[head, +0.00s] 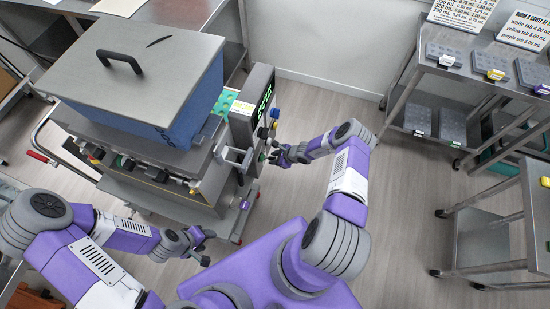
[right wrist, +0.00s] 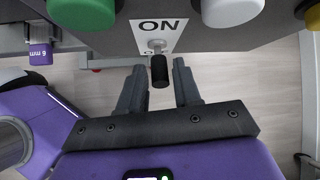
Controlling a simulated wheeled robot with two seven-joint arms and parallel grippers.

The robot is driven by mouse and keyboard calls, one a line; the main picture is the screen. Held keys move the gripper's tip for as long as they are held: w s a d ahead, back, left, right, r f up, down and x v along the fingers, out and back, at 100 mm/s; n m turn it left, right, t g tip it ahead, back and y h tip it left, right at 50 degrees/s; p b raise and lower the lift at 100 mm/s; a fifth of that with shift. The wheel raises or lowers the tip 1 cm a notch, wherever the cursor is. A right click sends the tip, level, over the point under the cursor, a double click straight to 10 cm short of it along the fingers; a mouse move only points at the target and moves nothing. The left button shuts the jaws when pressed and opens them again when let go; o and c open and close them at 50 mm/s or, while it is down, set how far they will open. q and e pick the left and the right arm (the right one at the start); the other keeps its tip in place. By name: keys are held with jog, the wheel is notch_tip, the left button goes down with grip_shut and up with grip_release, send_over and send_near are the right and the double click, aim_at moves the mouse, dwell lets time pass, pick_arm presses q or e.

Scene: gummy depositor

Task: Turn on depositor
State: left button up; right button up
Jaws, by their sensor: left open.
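The depositor (head: 185,105) stands at the left of the head view, a blue and grey machine with a black-handled lid. Its control box (head: 250,105) with a green display is on its right side. In the right wrist view, a toggle switch (right wrist: 158,70) with a black tip sticks out beneath a white ON label (right wrist: 157,27). My right gripper (right wrist: 157,78) is open, with one finger on each side of the switch tip and gaps showing. It also shows at the control box in the head view (head: 280,156). My left gripper (head: 203,246) is open and empty, low in front of the depositor.
Green (right wrist: 82,12), white (right wrist: 230,10) and yellow (right wrist: 312,14) knobs sit near the switch. A steel rack (head: 455,70) with grey molds and signs stands at the right, with a cart (head: 535,220) nearer. The floor between is clear.

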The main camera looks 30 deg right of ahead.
jog(key=shift+o, duration=0.7)
jog(key=p+v, duration=0.2)
jog(key=v, duration=0.5)
jog(key=shift+r+p, duration=0.25)
jog(key=shift+p, duration=0.1)
jog(key=shift+s, duration=0.15)
jog(key=s+a+n+g+b, duration=0.3)
jog(key=s+a+n+b, duration=0.3)
jog(key=a+n, duration=0.5)
jog(key=s+a+r+n+g+b, duration=0.1)
jog(key=s+a+n+g+b, duration=0.2)
jog(key=s+a+n+b, duration=0.3)
jog(key=s+a+n, duration=0.5)
jog(key=n, duration=0.1)
jog(key=shift+s+a+r, duration=0.3)
jog(key=shift+s+a, duration=0.05)
